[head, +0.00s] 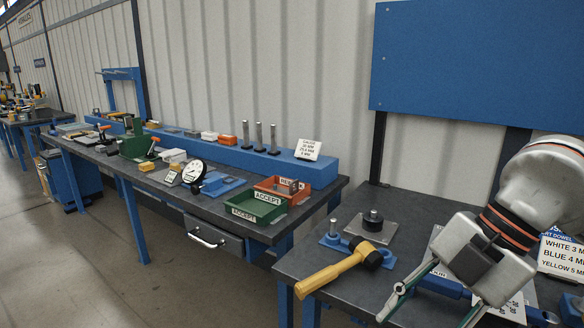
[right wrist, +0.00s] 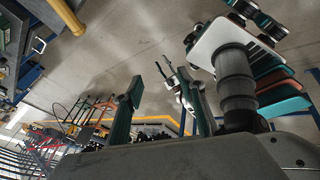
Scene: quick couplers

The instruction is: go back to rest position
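My right gripper (head: 424,314) hangs over the near bench at the lower right of the head view, its arm coming in from the right. Its two green fingers are spread, with nothing held between them. They also stand apart in the right wrist view (right wrist: 164,100). That view is upside down and looks away from the bench, over the floor. A pale claw-like shape (right wrist: 183,84) shows behind the fingers there; I cannot tell what it is. My left gripper is not recognisable in either view.
The near bench (head: 300,262) carries a yellow-handled mallet (head: 335,272), a plate with a black knob (head: 371,222) and a dowel sign (head: 562,254). Some parts lie partly hidden behind my gripper. The longer bench holds a green tray (head: 256,206), a red tray (head: 284,188) and gauges.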

